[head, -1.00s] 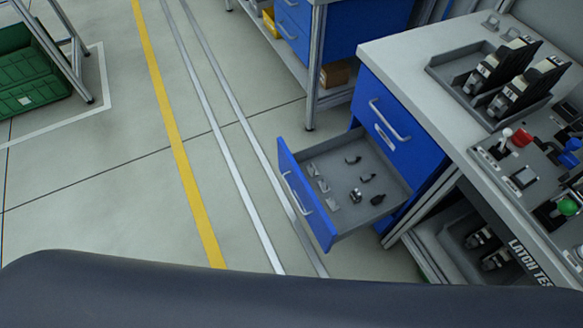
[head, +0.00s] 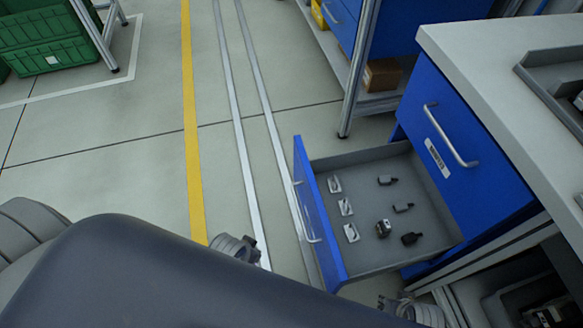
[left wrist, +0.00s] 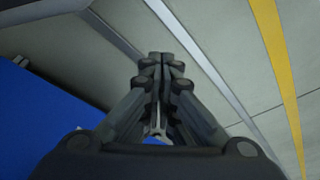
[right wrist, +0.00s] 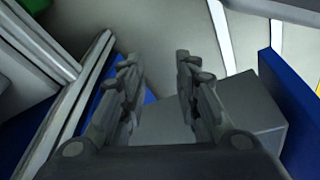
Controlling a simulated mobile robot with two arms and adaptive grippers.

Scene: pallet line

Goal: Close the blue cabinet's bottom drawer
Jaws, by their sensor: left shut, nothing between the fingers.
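The blue cabinet's bottom drawer is pulled well open in the head view; its blue front (head: 318,215) faces left and its grey tray (head: 370,255) holds several small parts. The drawer above it (head: 465,140) is shut. In the left wrist view my left gripper (left wrist: 153,58) is shut and empty, with a blue surface (left wrist: 55,120) to its left. In the right wrist view my right gripper (right wrist: 160,62) is open and empty near the drawer's grey wall (right wrist: 240,125); the blue drawer front (right wrist: 290,95) is at the right. My dark body hides part of the head view's foreground.
The grey worktop (head: 480,50) of the bench overhangs the cabinet at the right. Another bench with a metal leg (head: 355,80) and a cardboard box (head: 382,74) stands behind. Green crates (head: 45,45) are at the far left. Floor left of the drawer is clear.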

